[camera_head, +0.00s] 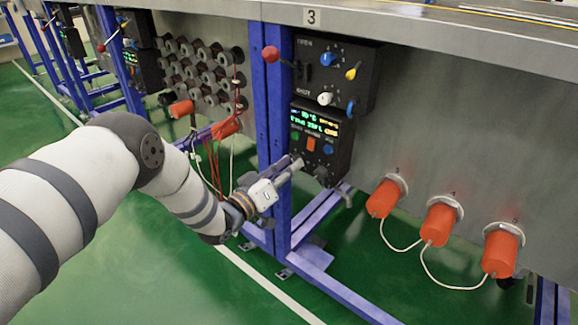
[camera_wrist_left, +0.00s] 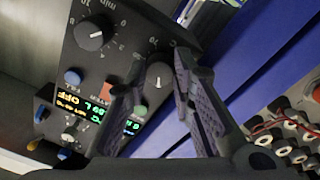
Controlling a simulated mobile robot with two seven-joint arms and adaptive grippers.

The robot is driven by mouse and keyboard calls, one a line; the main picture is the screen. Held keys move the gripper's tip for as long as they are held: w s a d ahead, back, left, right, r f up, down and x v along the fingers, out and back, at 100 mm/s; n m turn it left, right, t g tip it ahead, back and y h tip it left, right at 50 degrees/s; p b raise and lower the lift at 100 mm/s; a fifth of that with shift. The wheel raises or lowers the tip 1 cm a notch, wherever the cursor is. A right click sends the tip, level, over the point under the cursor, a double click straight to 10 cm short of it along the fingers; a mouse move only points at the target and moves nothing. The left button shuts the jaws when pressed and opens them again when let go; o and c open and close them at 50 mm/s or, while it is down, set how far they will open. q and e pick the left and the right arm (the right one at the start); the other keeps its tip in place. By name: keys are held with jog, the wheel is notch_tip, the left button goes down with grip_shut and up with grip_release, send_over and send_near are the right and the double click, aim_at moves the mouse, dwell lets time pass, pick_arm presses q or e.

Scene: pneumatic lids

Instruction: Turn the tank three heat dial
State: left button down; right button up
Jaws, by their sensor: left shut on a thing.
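The tank three control panel (camera_head: 322,132) hangs on the tank wall beside a blue post, under the sign marked 3 (camera_head: 311,17). Its lower box has a lit display, coloured buttons and black dials. My left gripper (camera_head: 297,165) is at the lower left of this box. In the left wrist view its two fingers stand on either side of a small black dial (camera_wrist_left: 158,76) with a white pointer line, and are shut on it. A second, larger black dial (camera_wrist_left: 96,36) on the same face is free. My right gripper is out of view.
A blue post (camera_head: 272,110) stands just left of the panel. A red-knobbed lever (camera_head: 271,54) sticks out at the panel's upper left. Orange caps (camera_head: 440,222) with white cables line the tank wall at right. The green floor below is mostly open.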

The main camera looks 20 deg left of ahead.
pick_arm(q)
jog(key=shift+a+r+m+p, duration=0.1)
jog(key=shift+m+p, duration=0.4)
jog(key=shift+m, duration=1.9)
jog(key=c, duration=1.4)
grip_release()
jog(key=shift+o, duration=0.2)
jog(key=v, duration=0.8)
jog(key=shift+a, duration=0.1)
